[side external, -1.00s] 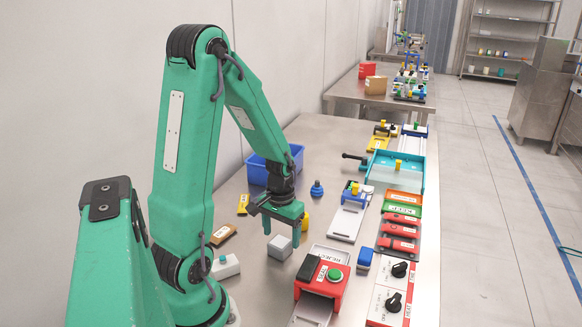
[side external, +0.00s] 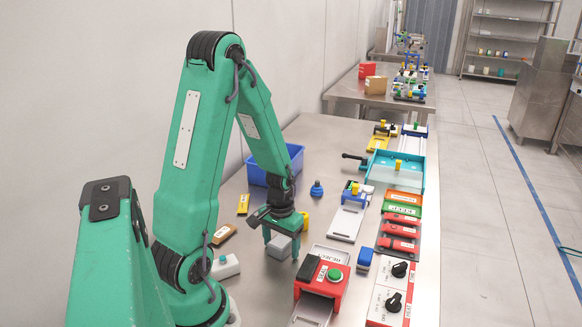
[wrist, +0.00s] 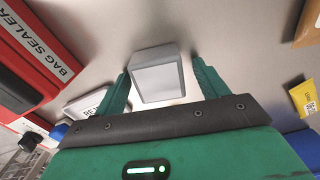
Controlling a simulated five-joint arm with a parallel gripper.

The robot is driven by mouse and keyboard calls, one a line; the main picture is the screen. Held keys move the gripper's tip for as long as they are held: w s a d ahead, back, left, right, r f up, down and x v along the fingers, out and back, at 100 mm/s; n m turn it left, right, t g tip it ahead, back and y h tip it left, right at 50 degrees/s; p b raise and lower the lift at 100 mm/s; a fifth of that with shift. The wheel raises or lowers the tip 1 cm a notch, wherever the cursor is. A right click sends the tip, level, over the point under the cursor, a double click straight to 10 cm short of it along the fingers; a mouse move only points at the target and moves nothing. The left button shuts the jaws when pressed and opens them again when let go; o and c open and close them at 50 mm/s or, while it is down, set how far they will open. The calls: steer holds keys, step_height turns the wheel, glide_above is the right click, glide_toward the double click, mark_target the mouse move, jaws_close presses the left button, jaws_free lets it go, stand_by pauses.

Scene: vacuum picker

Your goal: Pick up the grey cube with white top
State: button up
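The grey cube with a lighter, whitish top (side external: 278,246) sits on the steel table in the side view, partly hidden by my gripper. In the wrist view the cube (wrist: 158,77) lies between my two green fingers. My gripper (side external: 281,250) is low over the cube, with one finger on each side of it. In the wrist view my gripper (wrist: 161,85) is open, with narrow gaps seeming to show between its fingers and the cube's sides.
A red bag sealer (side external: 323,279) stands just right of the cube. A blue bin (side external: 257,174) is behind my arm. A white block (side external: 225,267) and a brown packet (side external: 222,235) lie to the left. A yellow packet (wrist: 304,98) shows in the wrist view.

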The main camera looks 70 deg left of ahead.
mark_target(281, 241)
steer(key=c, duration=1)
steer(key=shift+c, duration=0.3)
steer(key=shift+r, duration=0.15)
steer(key=shift+r, duration=1.9)
steer(key=d+r, duration=0.7)
steer(key=d, duration=0.4)
steer(key=shift+w+d, duration=0.3)
steer(key=shift+d, duration=0.05)
